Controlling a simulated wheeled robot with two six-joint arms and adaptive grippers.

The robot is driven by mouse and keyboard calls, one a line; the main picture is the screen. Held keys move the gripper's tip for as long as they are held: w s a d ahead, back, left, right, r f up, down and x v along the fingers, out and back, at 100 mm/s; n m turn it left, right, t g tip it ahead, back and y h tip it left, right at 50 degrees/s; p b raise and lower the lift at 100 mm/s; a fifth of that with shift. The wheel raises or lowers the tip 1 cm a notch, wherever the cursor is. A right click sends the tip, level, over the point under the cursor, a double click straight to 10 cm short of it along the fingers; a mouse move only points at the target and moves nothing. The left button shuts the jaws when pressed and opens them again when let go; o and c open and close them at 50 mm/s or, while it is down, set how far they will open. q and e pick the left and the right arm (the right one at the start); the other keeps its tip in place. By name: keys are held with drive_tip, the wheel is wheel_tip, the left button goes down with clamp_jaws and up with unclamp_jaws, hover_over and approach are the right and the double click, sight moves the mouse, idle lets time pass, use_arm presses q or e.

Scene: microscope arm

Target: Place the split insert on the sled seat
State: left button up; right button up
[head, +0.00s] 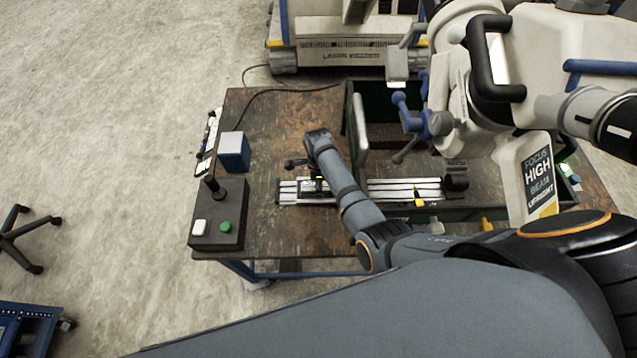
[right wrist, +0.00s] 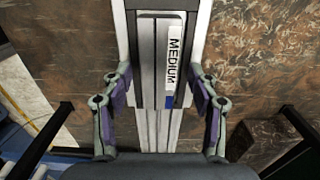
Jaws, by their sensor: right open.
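My right gripper (right wrist: 162,88) is open in the right wrist view, its fingers on either side of a grey part (right wrist: 148,70) with a MEDIUM label (right wrist: 174,58) and a small blue patch. I see no clear contact. This part sits on or over a pale rail (right wrist: 158,130); I cannot tell whether it is the sled or the insert. In the head view the right gripper (head: 294,163) is small, over the left part of the silver rail (head: 400,187). My arm hides part of the rail. I cannot pick out the split insert or the seat for certain. My left gripper is not in view.
A control box (head: 232,238) with a joystick and buttons and a blue-white block (head: 234,151) stand at the left of the table (head: 280,115). The white microscope arm (head: 538,60) hangs over the right side. A pale upright panel (head: 360,121) stands behind the rail.

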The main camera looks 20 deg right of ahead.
wheel_tip(320, 180, up, 5)
drive_tip(key=p, duration=0.4)
drive_tip(key=shift+w+r, duration=0.1)
drive_tip(key=shift+r, duration=0.05)
wheel_tip(320, 180, up, 7)
drive_tip(key=shift+a, duration=0.1)
